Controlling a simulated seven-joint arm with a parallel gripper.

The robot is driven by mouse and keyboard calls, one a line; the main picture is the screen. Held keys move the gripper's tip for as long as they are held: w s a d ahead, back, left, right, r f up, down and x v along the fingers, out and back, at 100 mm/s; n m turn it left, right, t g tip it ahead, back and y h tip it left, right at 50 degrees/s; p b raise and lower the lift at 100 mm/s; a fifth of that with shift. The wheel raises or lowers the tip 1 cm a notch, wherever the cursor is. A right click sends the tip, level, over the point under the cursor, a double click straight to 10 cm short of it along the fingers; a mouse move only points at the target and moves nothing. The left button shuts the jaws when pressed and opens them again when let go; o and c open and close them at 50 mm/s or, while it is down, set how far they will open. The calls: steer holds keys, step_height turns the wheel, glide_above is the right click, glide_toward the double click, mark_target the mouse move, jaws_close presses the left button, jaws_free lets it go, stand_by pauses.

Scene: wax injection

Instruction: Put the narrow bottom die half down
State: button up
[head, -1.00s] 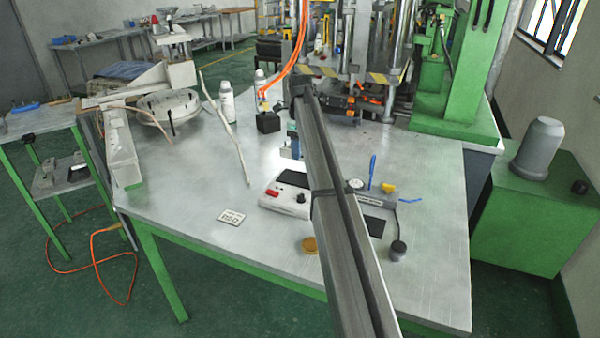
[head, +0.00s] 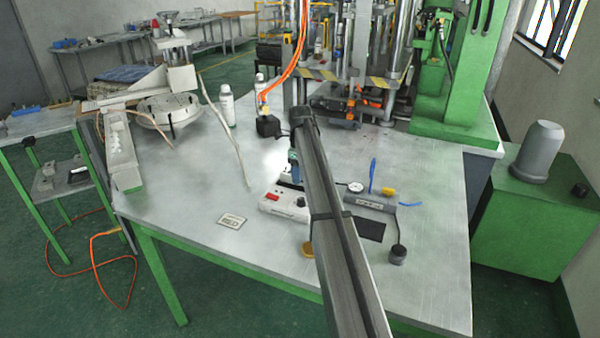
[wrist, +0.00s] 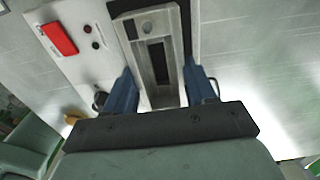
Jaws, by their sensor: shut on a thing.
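The narrow bottom die half (wrist: 147,28) is a grey metal block with a dark slot, seen in the wrist view. My gripper (wrist: 160,88) is shut on it, with one blue finger on each side. In the head view only a bit of the gripper (head: 294,167) shows behind my arm, near the back edge of the white control box (head: 285,204). My arm hides the die half there. I cannot tell whether the die half touches anything beneath it.
The control box's red switch (wrist: 58,39) lies left of the die half. A black pad (head: 370,228), gauge unit (head: 370,200) and dark knob (head: 397,255) are right of my arm. The press (head: 345,80) stands behind.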

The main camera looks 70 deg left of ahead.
steer(key=o, duration=1.4)
steer(key=shift+f, duration=0.1)
step_height(320, 180, up, 12)
